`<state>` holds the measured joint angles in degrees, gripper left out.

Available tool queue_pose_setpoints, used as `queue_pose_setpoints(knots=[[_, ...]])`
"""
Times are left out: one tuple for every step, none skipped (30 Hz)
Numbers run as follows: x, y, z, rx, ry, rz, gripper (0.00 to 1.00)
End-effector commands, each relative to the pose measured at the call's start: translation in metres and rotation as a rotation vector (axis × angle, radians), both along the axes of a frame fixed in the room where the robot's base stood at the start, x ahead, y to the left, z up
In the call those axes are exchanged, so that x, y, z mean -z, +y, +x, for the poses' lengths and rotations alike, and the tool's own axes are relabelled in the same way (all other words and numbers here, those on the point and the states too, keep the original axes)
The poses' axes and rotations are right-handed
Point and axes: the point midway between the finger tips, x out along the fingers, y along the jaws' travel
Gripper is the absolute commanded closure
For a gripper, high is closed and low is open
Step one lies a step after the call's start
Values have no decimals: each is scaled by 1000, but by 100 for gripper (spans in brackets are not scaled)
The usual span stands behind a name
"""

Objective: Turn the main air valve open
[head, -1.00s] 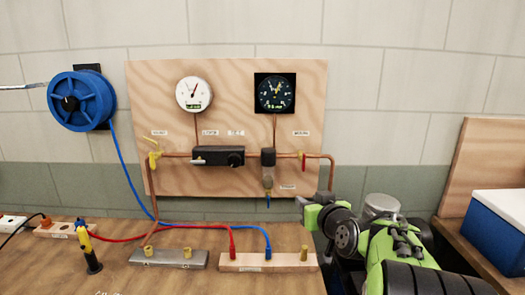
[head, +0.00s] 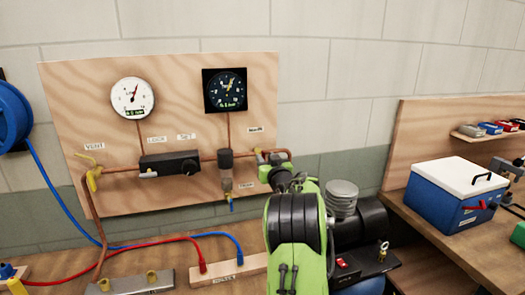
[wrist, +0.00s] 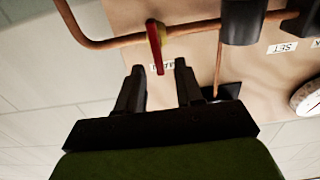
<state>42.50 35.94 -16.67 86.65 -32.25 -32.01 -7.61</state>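The main air valve has a red lever handle (wrist: 155,46) on a yellow body on the copper pipe, seen close up in the wrist view. In the head view only the yellow valve body (head: 259,156) shows, under a small label at the board's right; my gripper hides the lever. My gripper (wrist: 159,68) is open, with its two dark fingers apart. In the wrist view the lever's free end lies between the fingertips in the picture; I see no finger touching it, and cannot tell the depth gap. My gripper (head: 269,165) is right at the valve in the head view.
The wooden board (head: 90,120) carries a white gauge (head: 132,97), a black gauge (head: 225,90), a black regulator (head: 169,164) and a yellow vent valve (head: 92,176). A blue cooler (head: 440,205) stands on the right bench. Hoses and blocks lie on the bench below.

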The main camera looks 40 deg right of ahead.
Motion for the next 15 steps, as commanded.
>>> queue_pose_setpoints(knots=[[-2,-5,10,-1,0,-1,64],[-2,-7,15,-2,0,-1,64],[-2,-11,20,0,0,-1,64],[-1,-13,23,0,1,0,64],[-1,-15,26,0,1,0,64],[-1,-17,30,0,0,0,64],[-1,-18,31,1,0,0,64],[-1,-19,33,1,0,0,64],[0,-19,34,1,1,0,64],[0,-20,35,1,0,1,64],[0,-20,35,1,0,1,64],[0,-20,35,1,0,1,64],[0,-20,35,1,0,1,64],[0,-20,35,1,0,1,64],[0,-20,35,1,0,1,64]])
